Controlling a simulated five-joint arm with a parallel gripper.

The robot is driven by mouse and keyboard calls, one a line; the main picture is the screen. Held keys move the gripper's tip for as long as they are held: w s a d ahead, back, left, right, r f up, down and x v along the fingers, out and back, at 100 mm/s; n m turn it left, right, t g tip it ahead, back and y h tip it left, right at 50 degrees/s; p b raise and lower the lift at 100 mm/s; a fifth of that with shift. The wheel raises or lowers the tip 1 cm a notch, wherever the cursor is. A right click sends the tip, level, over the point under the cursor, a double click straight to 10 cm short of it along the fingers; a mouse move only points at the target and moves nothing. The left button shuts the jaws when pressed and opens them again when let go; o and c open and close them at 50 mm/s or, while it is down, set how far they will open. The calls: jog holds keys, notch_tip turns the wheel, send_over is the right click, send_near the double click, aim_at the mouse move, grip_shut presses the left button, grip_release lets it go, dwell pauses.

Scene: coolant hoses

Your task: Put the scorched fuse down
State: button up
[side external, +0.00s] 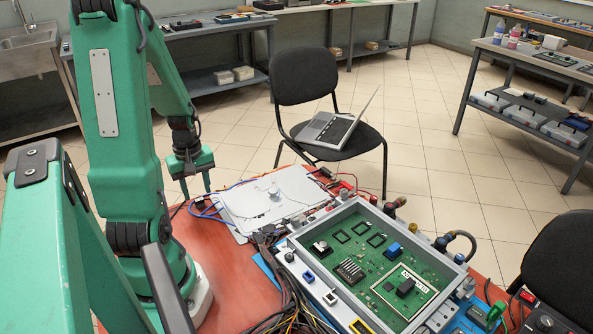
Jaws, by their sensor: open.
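My gripper (195,190) is open at the left, with its two fingers pointing down and apart over the left edge of the red table (225,262). I see nothing held between the fingers. A small dark piece (199,203) lies on the table just below the fingertips, among wires. It is too small to tell whether it is the scorched fuse. I cannot make out a scorched fuse with certainty anywhere else.
A grey metal plate (262,207) with a knob lies right of my gripper. An open grey case (318,275) holds a green circuit board (350,247) with a blue part (392,250) and black parts. Cables crowd its front. A chair (345,145) bearing a laptop (326,129) stands behind.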

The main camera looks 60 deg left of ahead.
aim_at(199, 199)
notch_tip(199, 199, up, 9)
jog(key=shift+r, duration=0.2)
dwell(0.4)
dwell(0.5)
jog(key=w+d+r+m+t+y, duration=0.1)
jog(key=w+d+r+m, duration=0.3)
jog(key=d+m, duration=0.15)
jog(key=w+d+r+m+t, duration=0.1)
jog(key=w+d+r+m, duration=0.25)
jog(key=d, duration=0.35)
jog(key=d+r+m+t+h, duration=0.1)
jog(key=d+r+m+t, duration=0.2)
jog(key=d+m, duration=0.6)
jog(key=shift+s+d+r+t, duration=0.3)
jog(key=shift+d+r, duration=0.25)
jog(key=shift+d, duration=1.5)
